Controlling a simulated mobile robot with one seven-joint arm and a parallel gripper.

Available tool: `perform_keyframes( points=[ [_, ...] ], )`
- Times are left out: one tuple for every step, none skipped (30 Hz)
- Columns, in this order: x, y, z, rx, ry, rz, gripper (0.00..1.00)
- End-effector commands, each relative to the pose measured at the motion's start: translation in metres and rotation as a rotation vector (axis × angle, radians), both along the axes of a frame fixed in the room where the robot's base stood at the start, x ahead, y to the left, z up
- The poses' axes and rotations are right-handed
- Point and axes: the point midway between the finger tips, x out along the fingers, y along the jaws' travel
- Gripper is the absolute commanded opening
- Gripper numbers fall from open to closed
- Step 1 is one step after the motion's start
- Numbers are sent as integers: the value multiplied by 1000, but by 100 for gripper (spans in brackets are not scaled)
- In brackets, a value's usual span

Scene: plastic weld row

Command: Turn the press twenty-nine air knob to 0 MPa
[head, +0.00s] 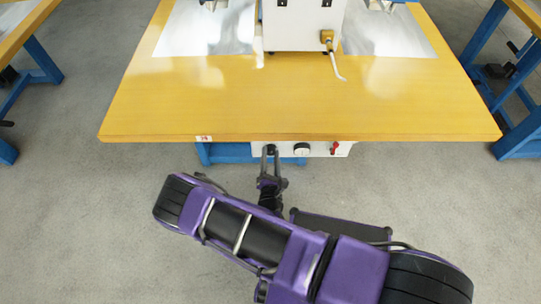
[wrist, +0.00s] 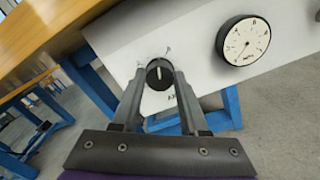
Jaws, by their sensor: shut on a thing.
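The black air knob (wrist: 159,74) sits on a white panel (wrist: 200,30) under the table's front edge. A pale line marks its face. My gripper (wrist: 159,80) is shut on the knob, one finger on each side.
A red switch (head: 335,147) is at the panel's right end. The wooden table (head: 300,110) overhangs the panel and bears a white machine (head: 295,25). A small tag (head: 204,138) is on its front edge, too small to read.

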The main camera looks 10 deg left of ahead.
Motion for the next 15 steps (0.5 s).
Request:
perform_keyframes(
  points=[
    [-1, 0, 0, -29, -7, 1, 0],
    [-1, 0, 0, -51, -12, 1, 0],
    [-1, 0, 0, -80, -19, 1, 0],
    [-1, 0, -1, -104, -25, 1, 0],
    [-1, 0, -1, -130, -30, 2, 0],
    [-1, 0, -1, -165, -38, 2, 0],
    [-1, 0, -1, -192, -44, 2, 0],
    [-1, 0, -1, -219, -51, 2, 0],
    [-1, 0, -1, -257, -60, 2, 0],
    [-1, 0, -1, -284, -66, 2, 0],
    [-1, 0, -1, -312, -74, 2, 0],
    [-1, 0, -1, -349, -83, 2, 0],
    [-1, 0, -1, -377, -90, 1, 0],
    [-1, 0, -1, -405, -97, 1, 0],
    [-1, 0, -1, -442, -105, 2, 0]
  ],
)
